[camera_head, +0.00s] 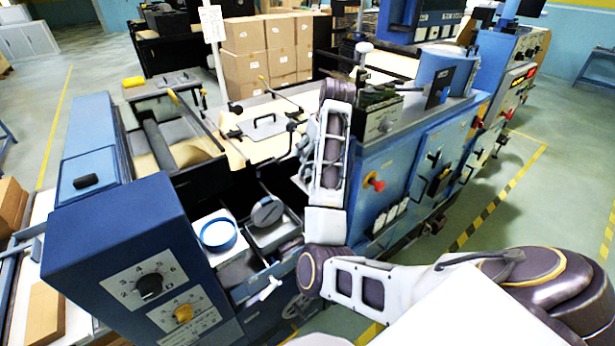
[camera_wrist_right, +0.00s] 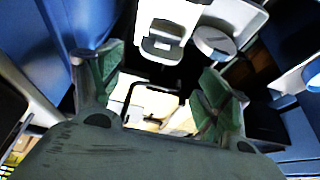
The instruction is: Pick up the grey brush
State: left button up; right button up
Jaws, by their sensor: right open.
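I cannot pick out a grey brush for certain in either view. My right gripper (camera_head: 297,132) is small and partly hidden by its own arm in the head view, over the middle of the blue machine. The right wrist view shows the gripper (camera_wrist_right: 160,78) open, its green-padded fingers wide apart with nothing held between them. A black handle frame (camera_wrist_right: 133,92) over a pale surface shows beyond the fingers. My left gripper is not in view.
A blue machine (camera_head: 110,245) with dials fills the near left. A blue-ringed round container (camera_head: 218,234) and a grey round item (camera_head: 267,211) sit in its trays. A black-handled plate (camera_head: 264,122) lies on the pale sheet. Cardboard boxes (camera_head: 245,35) stand behind.

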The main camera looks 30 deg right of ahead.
aim_at(308, 164)
jog(key=shift+x, duration=1.65)
jog(key=shift+p+x, duration=1)
jog(key=shift+x, duration=1.1)
jog(key=shift+w+f, duration=0.15)
jog(key=shift+f, duration=0.35)
jog(key=c, duration=1.1)
